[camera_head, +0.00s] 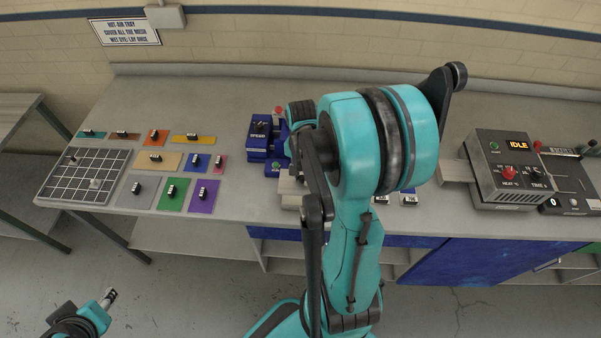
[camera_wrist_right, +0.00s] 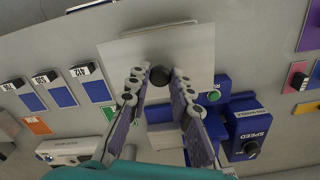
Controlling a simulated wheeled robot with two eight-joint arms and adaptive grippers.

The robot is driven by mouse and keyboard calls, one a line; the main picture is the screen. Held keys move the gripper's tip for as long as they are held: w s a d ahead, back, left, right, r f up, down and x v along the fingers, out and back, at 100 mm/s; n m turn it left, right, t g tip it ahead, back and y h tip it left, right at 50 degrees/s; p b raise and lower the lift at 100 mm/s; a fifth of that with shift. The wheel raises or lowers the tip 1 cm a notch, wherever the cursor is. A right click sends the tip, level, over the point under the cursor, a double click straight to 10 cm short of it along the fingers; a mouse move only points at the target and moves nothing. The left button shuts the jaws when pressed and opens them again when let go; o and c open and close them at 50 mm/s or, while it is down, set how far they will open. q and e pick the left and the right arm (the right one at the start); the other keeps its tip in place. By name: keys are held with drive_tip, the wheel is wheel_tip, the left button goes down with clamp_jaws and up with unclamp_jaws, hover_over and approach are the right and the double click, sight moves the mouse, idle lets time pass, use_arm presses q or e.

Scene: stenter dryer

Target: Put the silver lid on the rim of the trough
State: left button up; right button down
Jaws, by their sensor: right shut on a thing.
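The silver lid (camera_wrist_right: 190,45) is a flat square plate with a round black knob, in the upper middle of the right wrist view. My right gripper (camera_wrist_right: 160,78) has its two fingers closed on the knob. In the head view my right arm hides most of this gripper and the lid. The blue machine (camera_head: 258,140) stands on the bench left of my right arm; it also shows in the right wrist view (camera_wrist_right: 248,128). I cannot clearly make out the trough or whether the lid touches it. My left gripper (camera_head: 109,298) is at the bottom left, away from the bench.
Coloured swatches (camera_head: 173,194) with small tags and a gridded rack (camera_head: 73,183) lie on the bench's left part. A grey heater box (camera_head: 508,172) with an IDLE display stands at the right. A sign (camera_head: 125,31) hangs on the wall. Bare bench lies behind the swatches.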

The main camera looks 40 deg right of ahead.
sight(302, 183)
drive_tip(key=shift+f+b, duration=3.2)
drive_tip(key=shift+f, duration=0.2)
drive_tip(key=c, duration=1.3)
unclamp_jaws()
drive_tip(key=shift+r, duration=0.15)
wheel_tip(302, 183, up, 12)
drive_tip(key=shift+f, duration=0.1)
